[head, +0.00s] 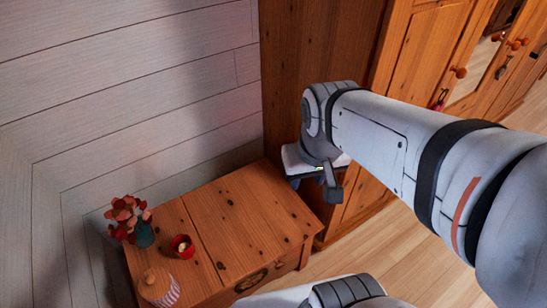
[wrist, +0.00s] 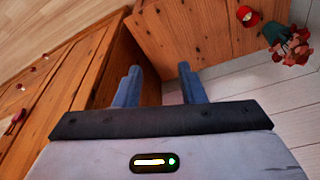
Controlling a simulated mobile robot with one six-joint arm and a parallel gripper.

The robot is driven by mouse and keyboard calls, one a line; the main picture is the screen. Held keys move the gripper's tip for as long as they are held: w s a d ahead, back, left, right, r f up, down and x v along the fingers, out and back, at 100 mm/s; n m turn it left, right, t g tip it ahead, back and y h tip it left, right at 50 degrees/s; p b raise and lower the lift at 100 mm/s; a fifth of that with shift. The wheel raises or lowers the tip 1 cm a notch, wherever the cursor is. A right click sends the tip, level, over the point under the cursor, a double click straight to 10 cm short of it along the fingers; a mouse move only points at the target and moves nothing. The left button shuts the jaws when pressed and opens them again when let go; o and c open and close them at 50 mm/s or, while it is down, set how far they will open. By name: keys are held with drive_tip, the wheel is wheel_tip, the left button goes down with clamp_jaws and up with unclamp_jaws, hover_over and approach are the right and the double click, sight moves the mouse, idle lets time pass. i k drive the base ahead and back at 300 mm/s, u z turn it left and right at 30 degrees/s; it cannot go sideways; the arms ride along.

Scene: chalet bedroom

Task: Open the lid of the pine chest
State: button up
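The pine chest (head: 240,215) stands against the white plank wall in the head view, its flat top lying closed. A seam crosses the top, and a dark round carving marks the front. The chest top also shows in the wrist view (wrist: 190,35), beyond the fingertips. My gripper (head: 333,190) is near the chest's far right corner, beside the wardrobe, partly hidden by my wrist. In the wrist view my gripper (wrist: 158,80) has its two blue-grey fingers apart, with nothing held between them. Whether a fingertip touches the chest cannot be told.
A green vase with red flowers (head: 128,217), a red candle holder (head: 183,246) and a lidded striped jar (head: 158,287) stand on the left part of the chest top. A tall wooden wardrobe (head: 315,60) stands close behind my gripper. Bare floor (head: 380,255) lies at front right.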

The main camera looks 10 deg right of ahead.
sight(246, 219)
drive_tip(key=u, duration=0.75)
drive_tip(key=k, duration=1.3)
drive_tip(key=z, duration=0.55)
drive_tip(key=i, duration=0.95)
drive_tip(key=z, duration=0.05)
